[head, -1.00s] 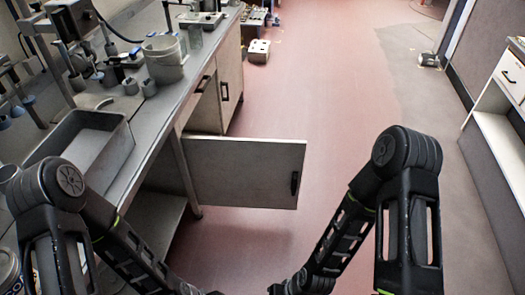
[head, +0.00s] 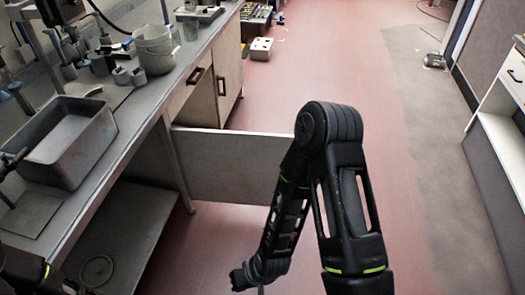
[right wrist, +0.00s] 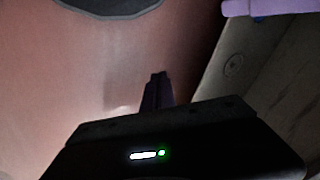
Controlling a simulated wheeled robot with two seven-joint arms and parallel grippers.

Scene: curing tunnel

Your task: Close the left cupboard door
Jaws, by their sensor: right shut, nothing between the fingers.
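The left cupboard door (head: 225,165), a pale grey panel, stands wide open, sticking out from the bench over the floor in the head view. My right arm covers its far end, and its handle is hidden. My right gripper (head: 261,288) is low at the bottom edge of the head view, on the near side of the door and mostly cut off. In the right wrist view its fingers (right wrist: 157,92) are shut and empty over the reddish floor. My left arm shows only in the lower left corner; its gripper cannot be made out.
The open bay has a low shelf (head: 125,225) with a ring on it. The bench top holds a grey tray (head: 100,148) and a bucket (head: 153,52). The right cupboard door (head: 228,75) is shut.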

